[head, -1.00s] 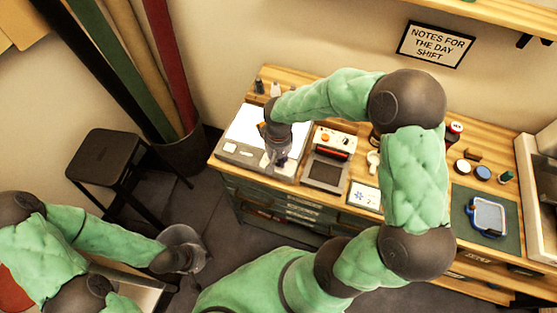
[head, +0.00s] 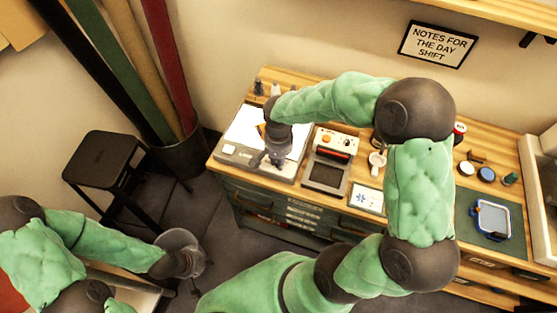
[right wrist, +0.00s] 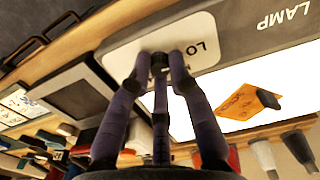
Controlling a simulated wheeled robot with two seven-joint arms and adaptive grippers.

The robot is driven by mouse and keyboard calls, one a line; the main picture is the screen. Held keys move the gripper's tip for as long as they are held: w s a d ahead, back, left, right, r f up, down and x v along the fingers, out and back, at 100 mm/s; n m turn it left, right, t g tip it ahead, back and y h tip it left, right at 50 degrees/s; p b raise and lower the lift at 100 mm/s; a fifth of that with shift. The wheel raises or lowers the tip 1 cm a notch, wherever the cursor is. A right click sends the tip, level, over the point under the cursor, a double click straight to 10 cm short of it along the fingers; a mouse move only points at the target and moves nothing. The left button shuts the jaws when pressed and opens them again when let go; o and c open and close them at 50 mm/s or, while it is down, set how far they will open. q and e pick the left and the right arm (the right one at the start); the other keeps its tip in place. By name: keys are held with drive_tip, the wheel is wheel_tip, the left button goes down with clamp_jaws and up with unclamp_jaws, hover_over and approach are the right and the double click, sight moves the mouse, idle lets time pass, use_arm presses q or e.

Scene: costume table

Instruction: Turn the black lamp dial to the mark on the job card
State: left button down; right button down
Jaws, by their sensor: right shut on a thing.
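The light box (head: 235,152), with a bright white top and a grey front edge, sits at the left end of the bench. In the right wrist view its edge reads "LAMP" (right wrist: 285,17), and a white label plate (right wrist: 197,35) shows "LO". My right gripper (head: 270,162) is over this front edge. In the right wrist view its fingers (right wrist: 160,65) are shut around the small black dial (right wrist: 160,58), mostly hidden by them. The dial's pointer cannot be seen. A white card with a blue symbol (head: 367,198) lies on the bench. My left gripper (head: 190,262) hangs away from the bench.
A device with a dark screen (head: 326,174) stands right of the light box. An orange tag (right wrist: 245,102) lies on the lit top. Small bottles stand behind it. A green mat (head: 480,225) with a blue-rimmed tray lies to the right. A black stool (head: 103,158) is left of the bench.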

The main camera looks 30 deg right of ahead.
idle(0.3)
drive_tip(key=c, duration=1.1)
unclamp_jaws()
drive_tip(key=shift+c, duration=0.2)
wheel_tip(320, 180, up, 12)
